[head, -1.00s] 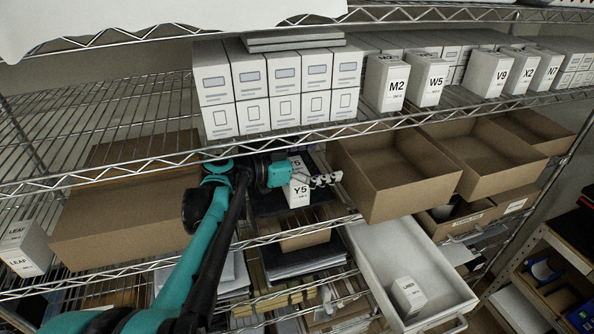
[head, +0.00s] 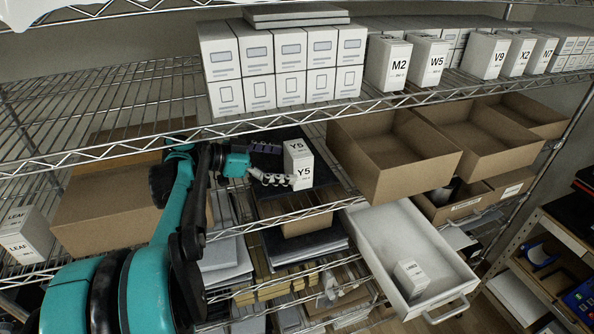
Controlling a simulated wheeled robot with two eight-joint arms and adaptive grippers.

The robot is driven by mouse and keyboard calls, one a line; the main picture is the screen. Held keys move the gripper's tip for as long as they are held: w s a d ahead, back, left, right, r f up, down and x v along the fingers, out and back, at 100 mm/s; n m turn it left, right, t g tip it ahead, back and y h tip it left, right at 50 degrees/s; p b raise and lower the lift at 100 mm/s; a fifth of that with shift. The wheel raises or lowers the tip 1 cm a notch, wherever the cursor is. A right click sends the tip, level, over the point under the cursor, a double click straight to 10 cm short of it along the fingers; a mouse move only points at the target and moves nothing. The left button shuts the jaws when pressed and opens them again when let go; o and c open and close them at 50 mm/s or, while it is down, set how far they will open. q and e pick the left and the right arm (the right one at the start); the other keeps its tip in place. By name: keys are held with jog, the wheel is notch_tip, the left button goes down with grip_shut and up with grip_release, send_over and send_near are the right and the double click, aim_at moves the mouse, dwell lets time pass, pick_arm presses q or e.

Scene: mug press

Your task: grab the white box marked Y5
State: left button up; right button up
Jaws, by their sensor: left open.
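The white box marked Y5 (head: 302,172) stands upright on a dark flat item (head: 325,184) on the middle shelf, just left of the cardboard bins. My left gripper (head: 280,163) is open, with one finger behind and one in front, to the left of the box. Its front fingertip is close to the box's lower left side; I cannot tell whether it touches. My right gripper is not in the head view.
Open cardboard bins (head: 440,165) stand right of the box. A cardboard box (head: 100,222) is at left. White boxes marked M2 (head: 388,65) and W5 (head: 428,62) stand on the wire shelf above. Below, a white drawer (head: 365,250) is pulled out, holding a small box (head: 411,279).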

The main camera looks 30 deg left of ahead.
aim_at(311, 163)
pick_arm(q)
jog(key=x, duration=0.8)
jog(key=shift+w+a+r, duration=0.2)
jog(key=shift+r, duration=0.05)
jog(key=shift+s, duration=0.1)
jog(key=c, duration=1.6)
